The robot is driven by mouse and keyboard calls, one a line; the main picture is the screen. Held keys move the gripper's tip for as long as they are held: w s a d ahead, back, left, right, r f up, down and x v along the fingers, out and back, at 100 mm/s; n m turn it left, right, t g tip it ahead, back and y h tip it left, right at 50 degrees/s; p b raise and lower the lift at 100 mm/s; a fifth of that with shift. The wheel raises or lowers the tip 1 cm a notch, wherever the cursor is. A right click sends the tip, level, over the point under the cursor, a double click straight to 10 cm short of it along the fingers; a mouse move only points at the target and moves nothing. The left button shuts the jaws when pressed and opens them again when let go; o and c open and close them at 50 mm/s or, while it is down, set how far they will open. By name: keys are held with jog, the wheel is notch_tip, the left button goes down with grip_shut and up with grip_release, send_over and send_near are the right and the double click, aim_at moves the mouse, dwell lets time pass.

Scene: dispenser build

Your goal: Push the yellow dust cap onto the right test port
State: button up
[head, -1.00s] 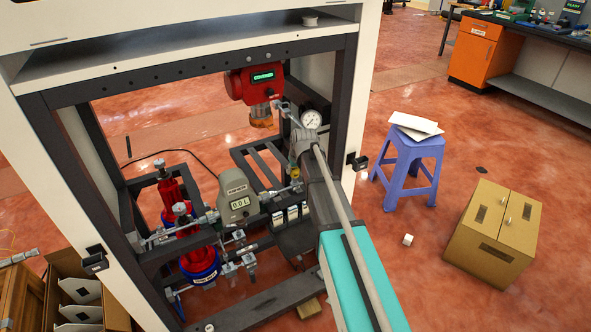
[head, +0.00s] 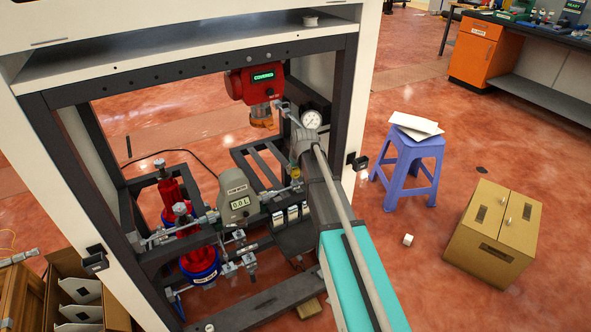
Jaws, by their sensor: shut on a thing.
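My arm reaches from the bottom right into the open dark frame (head: 350,85), past the round pressure gauge (head: 311,119). My gripper is not visible; my own arm links cover that area. A small yellow piece (head: 293,173) shows just left of my arm, below the gauge. It is too small to tell whether it is the dust cap or a brass fitting. I cannot make out the right test port, nor whether any cap touches it.
A red meter (head: 250,84) hangs above a grey display unit (head: 238,196). Red cylinders (head: 172,188) and piping fill the left of the frame. A purple stool (head: 410,160), a white cube (head: 408,240) and a cardboard box (head: 492,235) stand right of the cabinet.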

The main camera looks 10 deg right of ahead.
jog(key=shift+f+b, duration=1.5)
dwell(0.4)
dwell(0.5)
jog(key=o, duration=1.2)
jog(key=shift+c, duration=0.2)
jog(key=shift+o, duration=0.8)
jog(key=shift+r, duration=0.2)
jog(key=shift+r+p, duration=2.85)
jog(key=shift+p, duration=0.2)
